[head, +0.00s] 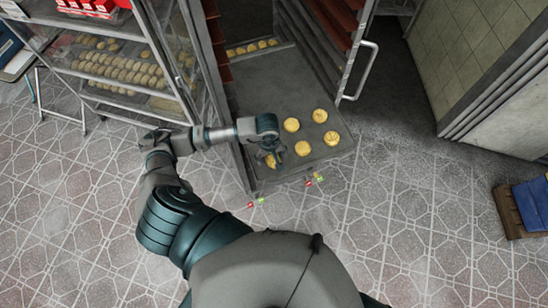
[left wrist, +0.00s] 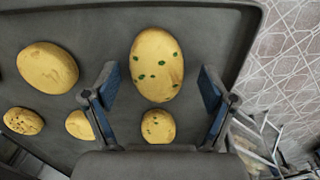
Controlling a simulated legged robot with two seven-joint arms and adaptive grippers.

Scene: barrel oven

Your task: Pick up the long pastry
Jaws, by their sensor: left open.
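In the left wrist view a long, oval, golden pastry with green specks (left wrist: 157,62) lies on a dark tray (left wrist: 100,30). My left gripper (left wrist: 155,85) is open, with one finger on each side of the pastry's near part. No contact is visible. In the head view my left gripper (head: 268,155) is over the front left of the tray (head: 255,98), and a pastry under it (head: 271,161) is partly hidden. My right gripper is not in view.
Several other pastries share the tray, including a plain oval one (left wrist: 47,68) and a small speckled one (left wrist: 158,127) near the gripper's palm. The oven door handle (head: 368,70) is to the right. A glass-fronted rack of pastries (head: 125,70) is at left.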

